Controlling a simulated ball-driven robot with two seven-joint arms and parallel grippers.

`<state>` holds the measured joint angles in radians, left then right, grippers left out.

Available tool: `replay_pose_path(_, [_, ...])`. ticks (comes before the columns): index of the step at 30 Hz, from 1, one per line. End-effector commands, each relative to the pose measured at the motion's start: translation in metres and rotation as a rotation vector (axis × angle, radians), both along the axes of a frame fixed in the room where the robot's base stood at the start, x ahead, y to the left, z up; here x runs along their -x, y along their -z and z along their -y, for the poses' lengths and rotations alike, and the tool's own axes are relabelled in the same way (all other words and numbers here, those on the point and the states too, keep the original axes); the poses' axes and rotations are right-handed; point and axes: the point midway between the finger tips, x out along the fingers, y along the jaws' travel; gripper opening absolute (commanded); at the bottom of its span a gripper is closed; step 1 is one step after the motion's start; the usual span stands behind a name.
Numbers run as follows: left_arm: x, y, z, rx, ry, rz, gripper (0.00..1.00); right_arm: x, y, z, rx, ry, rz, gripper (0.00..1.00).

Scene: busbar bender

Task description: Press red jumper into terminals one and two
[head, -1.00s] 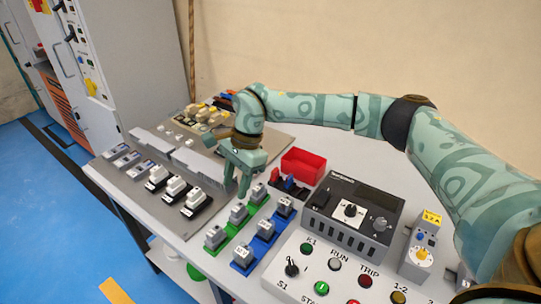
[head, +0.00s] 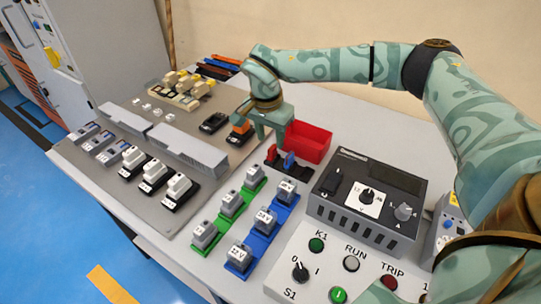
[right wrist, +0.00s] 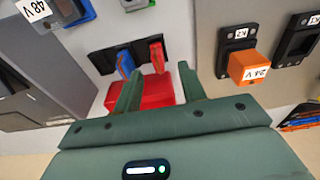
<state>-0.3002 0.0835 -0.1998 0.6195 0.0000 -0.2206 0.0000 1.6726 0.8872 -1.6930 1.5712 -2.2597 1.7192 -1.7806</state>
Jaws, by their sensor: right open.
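The red jumper (head: 271,153) stands upright beside a blue jumper (head: 290,160) in a black holder on the table. In the right wrist view the red jumper (right wrist: 157,57) shows beyond the fingertips, between their lines, and the blue jumper (right wrist: 125,65) is just left of it. My right gripper (head: 264,136) is open and empty, behind the holder in the head view. Its two fingers (right wrist: 157,76) show apart in the wrist view. Terminal blocks sit on a green rail (head: 217,222) and a blue rail (head: 252,240); I cannot read which are one and two. My left gripper is not in view.
A red bin (head: 310,140) stands right behind the holder. An orange block marked 24 V (right wrist: 250,68) is in a black socket near the gripper. A dark meter unit (head: 335,212) and a button panel (head: 320,260) stand right. Grey ducts and white-topped devices are left.

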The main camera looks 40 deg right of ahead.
Motion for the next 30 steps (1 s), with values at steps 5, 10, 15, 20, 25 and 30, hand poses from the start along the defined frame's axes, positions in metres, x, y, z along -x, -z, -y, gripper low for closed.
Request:
replay_pose_path(5, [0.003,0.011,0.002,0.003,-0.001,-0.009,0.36,0.000,0.021,0.002,0.000,0.000,-0.004,0.41])
replay_pose_path(10, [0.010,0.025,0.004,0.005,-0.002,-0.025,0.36,0.000,0.050,0.006,-0.001,0.001,-0.006,0.41])
replay_pose_path(15, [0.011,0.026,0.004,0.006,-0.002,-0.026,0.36,-0.001,0.052,0.007,0.000,0.001,0.001,0.41])
replay_pose_path(20, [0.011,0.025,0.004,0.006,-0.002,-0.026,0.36,-0.001,0.051,0.007,0.000,0.001,0.001,0.24])
replay_pose_path(25, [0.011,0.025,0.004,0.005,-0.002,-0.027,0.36,-0.001,0.051,0.007,0.000,0.001,0.001,0.00])
replay_pose_path(30, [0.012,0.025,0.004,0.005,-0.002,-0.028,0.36,-0.001,0.051,0.007,0.000,0.001,0.000,0.00])
